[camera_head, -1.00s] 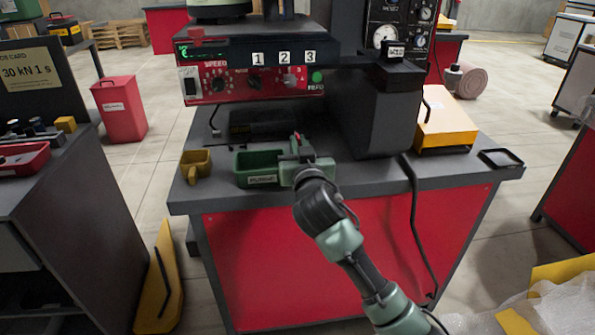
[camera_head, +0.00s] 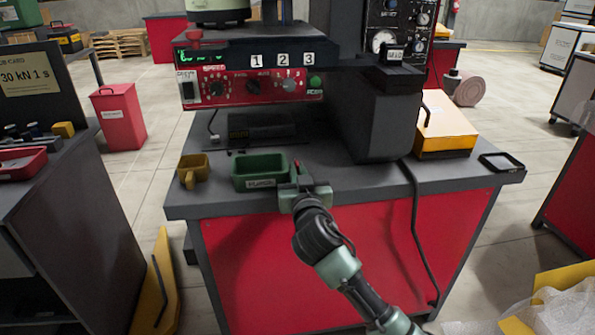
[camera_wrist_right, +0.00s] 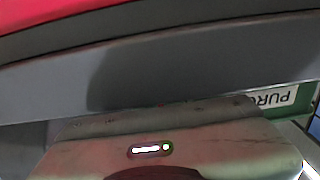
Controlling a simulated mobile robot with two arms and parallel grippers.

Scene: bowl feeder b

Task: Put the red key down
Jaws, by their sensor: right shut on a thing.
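My right gripper (camera_head: 297,178) is at the front edge of the bench, just right of the green bin. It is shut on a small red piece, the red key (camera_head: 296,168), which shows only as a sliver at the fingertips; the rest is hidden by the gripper. I cannot tell whether the key touches the bench. In the right wrist view the gripper body (camera_wrist_right: 165,145) fills the bottom, and the fingertips and key do not show. My left gripper is not in view.
A green labelled bin (camera_head: 260,184) and a yellow scoop-like container (camera_head: 193,174) stand left of my gripper. The red control panel (camera_head: 250,85) is behind. A grey machine block (camera_head: 380,120) and a yellow box (camera_head: 445,128) stand right. Bare bench top (camera_head: 375,182) lies right of the gripper.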

